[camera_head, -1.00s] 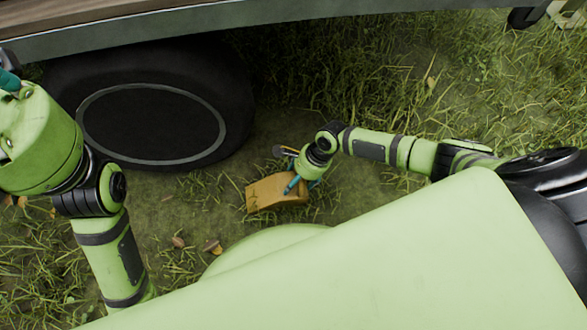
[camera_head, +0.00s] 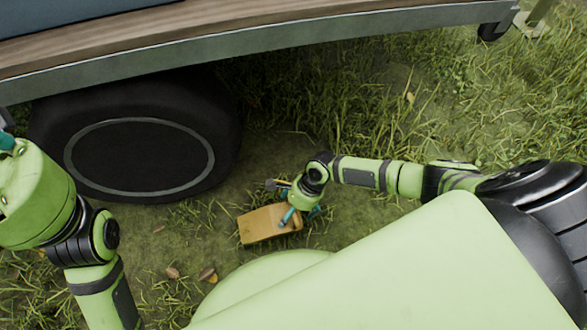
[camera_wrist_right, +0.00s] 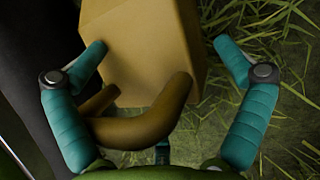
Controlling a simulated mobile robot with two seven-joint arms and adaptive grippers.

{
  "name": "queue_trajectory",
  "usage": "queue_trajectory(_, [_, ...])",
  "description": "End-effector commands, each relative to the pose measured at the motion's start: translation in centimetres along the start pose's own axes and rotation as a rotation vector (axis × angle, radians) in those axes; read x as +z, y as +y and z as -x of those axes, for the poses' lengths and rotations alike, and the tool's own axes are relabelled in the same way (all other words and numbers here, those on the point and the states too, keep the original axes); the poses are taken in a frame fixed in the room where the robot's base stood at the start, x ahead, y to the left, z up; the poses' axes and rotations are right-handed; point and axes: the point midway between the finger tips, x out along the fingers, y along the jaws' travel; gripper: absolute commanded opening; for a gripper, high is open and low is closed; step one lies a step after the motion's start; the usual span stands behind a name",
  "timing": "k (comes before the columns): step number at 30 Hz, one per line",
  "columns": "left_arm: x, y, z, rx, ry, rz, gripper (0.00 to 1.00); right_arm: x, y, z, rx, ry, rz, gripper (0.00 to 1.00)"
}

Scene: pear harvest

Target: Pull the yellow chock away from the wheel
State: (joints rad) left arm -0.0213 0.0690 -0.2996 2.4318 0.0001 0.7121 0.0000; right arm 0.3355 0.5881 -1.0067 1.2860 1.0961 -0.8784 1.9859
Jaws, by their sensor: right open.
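The yellow chock (camera_head: 258,226) lies on the ground to the lower right of the black wheel (camera_head: 140,150), with a strip of bare soil between them in the head view. In the right wrist view the chock (camera_wrist_right: 135,45) fills the upper middle, its curved handle (camera_wrist_right: 150,115) towards me. My right gripper (camera_head: 300,215) is at the chock's right end. Its teal fingers are spread wide, one on each side of the chock and handle; I cannot tell whether either touches. Only a teal bit of my left gripper (camera_head: 6,142) shows at the left edge.
The trailer bed with its metal edge (camera_head: 300,50) overhangs the wheel along the top. Grass (camera_head: 380,110) and open ground lie to the right of the wheel. A few dry leaves (camera_head: 207,274) lie below the chock.

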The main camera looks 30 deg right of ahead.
Motion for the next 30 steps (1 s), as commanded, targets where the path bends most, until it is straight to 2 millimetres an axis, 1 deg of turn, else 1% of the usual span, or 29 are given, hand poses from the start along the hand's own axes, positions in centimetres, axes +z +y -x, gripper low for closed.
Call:
queue_trajectory(1, [0.0,0.0,0.0,0.000,0.000,0.000,0.00,-0.4,0.2,0.2,0.005,0.007,-0.001,1.00])
queue_trajectory(5, [0.0,0.0,0.0,0.000,0.000,0.000,0.00,-0.3,0.1,2.0,0.000,0.003,0.000,1.00])
queue_trajectory(12, [0.0,0.0,0.0,0.000,0.000,0.000,0.00,-0.1,0.0,7.1,-0.002,0.001,0.002,1.00])
queue_trajectory(15, [0.0,0.0,0.0,0.000,0.000,0.000,0.00,0.0,0.0,9.1,-0.002,0.000,0.003,1.00])
queue_trajectory(18, [0.0,0.0,0.0,0.000,0.000,0.000,0.00,0.0,0.0,10.5,-0.002,0.000,0.001,1.00])
queue_trajectory(23, [0.0,0.0,0.0,0.000,0.000,0.000,0.00,0.1,0.0,11.7,-0.001,-0.002,0.002,1.00])
queue_trajectory(30, [0.0,0.0,-0.1,0.000,0.000,0.000,0.00,0.2,0.0,11.9,-0.001,-0.003,0.001,1.00])
